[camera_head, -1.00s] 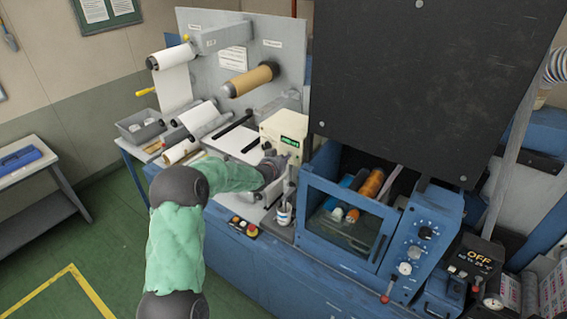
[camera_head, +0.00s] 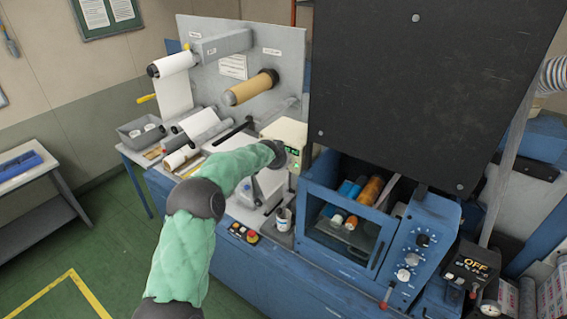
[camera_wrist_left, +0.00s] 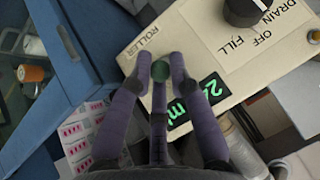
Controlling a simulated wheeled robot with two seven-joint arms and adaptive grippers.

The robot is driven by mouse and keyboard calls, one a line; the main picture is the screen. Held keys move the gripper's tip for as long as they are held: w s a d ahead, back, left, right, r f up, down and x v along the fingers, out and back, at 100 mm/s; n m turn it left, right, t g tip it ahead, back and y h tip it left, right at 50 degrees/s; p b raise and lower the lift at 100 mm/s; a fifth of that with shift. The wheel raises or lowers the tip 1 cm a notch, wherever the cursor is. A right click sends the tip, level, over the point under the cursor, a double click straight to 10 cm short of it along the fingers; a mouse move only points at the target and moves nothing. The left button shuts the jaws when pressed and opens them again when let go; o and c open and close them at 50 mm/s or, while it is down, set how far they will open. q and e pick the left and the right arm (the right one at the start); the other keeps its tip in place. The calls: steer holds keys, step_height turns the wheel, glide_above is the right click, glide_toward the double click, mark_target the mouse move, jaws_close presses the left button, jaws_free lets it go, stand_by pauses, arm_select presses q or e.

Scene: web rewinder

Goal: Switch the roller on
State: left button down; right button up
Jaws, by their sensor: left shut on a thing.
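The cream control box (camera_head: 285,132) stands on the blue machine, with a small green display on its front. In the left wrist view its panel (camera_wrist_left: 190,45) carries the label ROLLER beside a round green knob (camera_wrist_left: 160,71). The fingers cover part of the lit green display (camera_wrist_left: 203,93). In the head view my left arm reaches the box from the left, and its wrist hides the fingers. My right gripper is in neither view.
A black knob (camera_wrist_left: 245,10) marked DRAIN, OFF, FILL sits on the same panel. A blue cabinet (camera_head: 340,235) with a window stands right of the box. A small cup (camera_head: 283,219) is in front of it.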

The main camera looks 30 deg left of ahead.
arm_select(q)
steer(key=shift+w+r+g, duration=0.1)
steer(key=shift+g, duration=0.3)
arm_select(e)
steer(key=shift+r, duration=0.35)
arm_select(q)
steer(key=c, duration=1.2)
jaws_free()
steer(key=shift+o, duration=0.2)
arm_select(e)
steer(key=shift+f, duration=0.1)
